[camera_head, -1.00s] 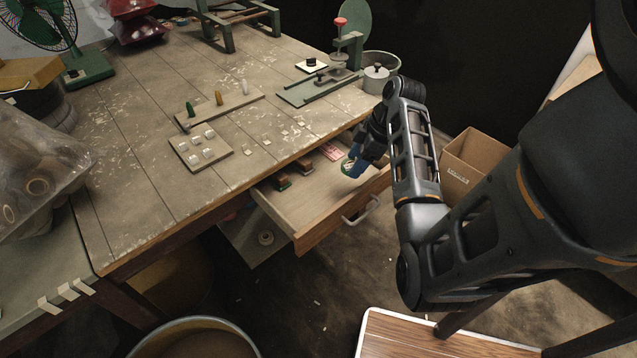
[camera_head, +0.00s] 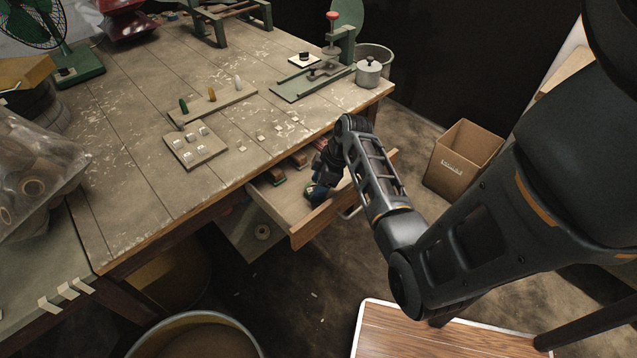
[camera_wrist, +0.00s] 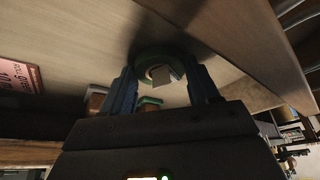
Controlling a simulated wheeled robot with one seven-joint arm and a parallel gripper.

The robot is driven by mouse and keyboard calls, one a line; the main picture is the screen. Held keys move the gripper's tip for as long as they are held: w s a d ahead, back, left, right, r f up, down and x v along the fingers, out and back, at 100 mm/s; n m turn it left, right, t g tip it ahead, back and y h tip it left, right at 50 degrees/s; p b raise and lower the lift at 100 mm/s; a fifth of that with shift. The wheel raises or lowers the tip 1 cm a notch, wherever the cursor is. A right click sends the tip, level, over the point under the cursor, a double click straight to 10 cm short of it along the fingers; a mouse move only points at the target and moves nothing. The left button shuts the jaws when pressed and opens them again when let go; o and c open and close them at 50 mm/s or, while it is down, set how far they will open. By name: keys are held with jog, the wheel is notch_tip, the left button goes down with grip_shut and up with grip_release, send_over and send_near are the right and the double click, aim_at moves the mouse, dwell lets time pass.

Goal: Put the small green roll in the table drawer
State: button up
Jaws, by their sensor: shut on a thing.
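The table drawer (camera_head: 275,199) is pulled open below the front edge of the worktable. My gripper (camera_head: 316,193) is down inside the drawer, toward its right part. In the wrist view my gripper (camera_wrist: 165,88) has its two blue fingers on either side of the small green roll (camera_wrist: 158,55), shut on it. The roll is a dark green ring with a pale piece at its centre. It is against or just over the drawer's wooden floor (camera_wrist: 85,25); I cannot tell if it touches. In the head view the roll is mostly hidden by my gripper.
Brown blocks (camera_head: 299,158) lie in the drawer's back, with a pink printed card (camera_wrist: 15,75) beside them. The worktable (camera_head: 120,190) holds a board of coloured pegs (camera_head: 212,105) and a tray of white pieces (camera_head: 195,147). A cardboard box (camera_head: 463,158) stands on the floor at right.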

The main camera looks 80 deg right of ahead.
jog(key=shift+f, duration=0.15)
jog(key=o, duration=1)
jog(key=shift+o, duration=0.2)
jog(key=v, duration=1.2)
jog(key=shift+d, duration=0.1)
